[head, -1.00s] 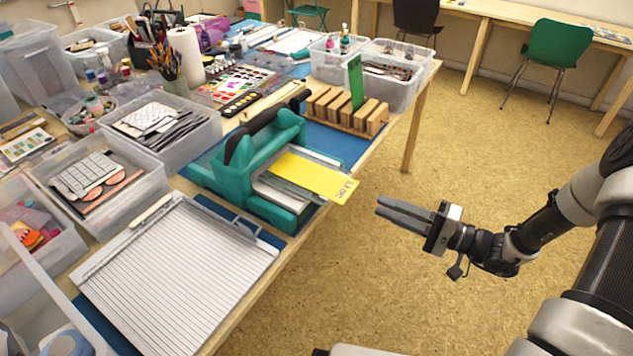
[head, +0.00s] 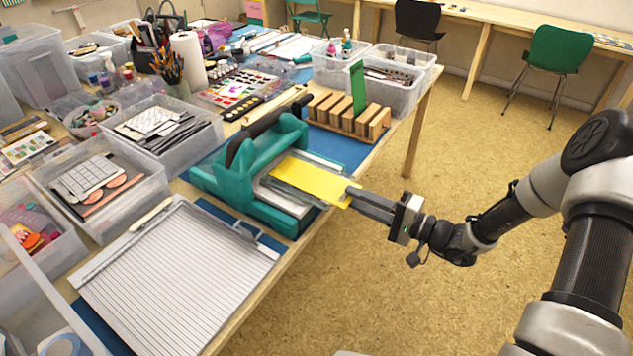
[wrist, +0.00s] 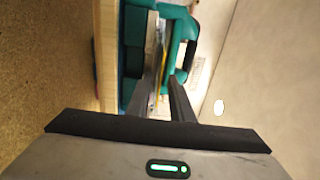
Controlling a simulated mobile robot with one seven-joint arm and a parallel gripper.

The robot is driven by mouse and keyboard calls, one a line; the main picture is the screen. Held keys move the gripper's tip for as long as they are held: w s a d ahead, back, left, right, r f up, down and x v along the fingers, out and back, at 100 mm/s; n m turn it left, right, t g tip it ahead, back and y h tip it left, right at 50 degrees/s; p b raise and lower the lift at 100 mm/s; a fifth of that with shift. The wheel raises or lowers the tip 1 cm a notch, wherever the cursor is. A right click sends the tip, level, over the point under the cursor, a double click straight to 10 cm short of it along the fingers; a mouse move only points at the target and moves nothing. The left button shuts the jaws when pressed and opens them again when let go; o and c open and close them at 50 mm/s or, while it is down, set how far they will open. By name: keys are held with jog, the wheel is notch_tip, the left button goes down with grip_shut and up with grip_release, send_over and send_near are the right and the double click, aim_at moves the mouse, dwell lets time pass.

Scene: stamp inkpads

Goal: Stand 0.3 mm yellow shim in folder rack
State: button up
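The yellow shim (head: 312,180) lies flat in the teal press (head: 238,180), its near right end sticking out past the press toward the table edge. My gripper (head: 354,194) is at that projecting end, level with it. In the wrist view the fingers (wrist: 157,88) are spread apart, with the thin yellow edge of the shim (wrist: 163,84) showing in the gap; contact is not visible. The wooden folder rack (head: 379,124) stands behind on the table's right side. A green sheet (head: 357,85) stands upright in one of its slots; other slots look empty.
A ridged grey board (head: 180,280) lies left of the press near the table's front edge. Clear plastic bins (head: 398,95) stand behind the rack, and more line the left. Open floor (head: 480,170) lies right of the table.

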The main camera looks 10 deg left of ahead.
grip_shut()
jog(key=shift+s+d+r+p, duration=0.1)
jog(key=shift+d+r+p, duration=0.25)
jog(key=shift+r, duration=0.2)
jog(key=shift+s+d+r+p, duration=0.1)
jog(key=shift+d+r+p, duration=0.1)
jog(key=shift+r+p, duration=0.25)
jog(key=shift+r, duration=0.2)
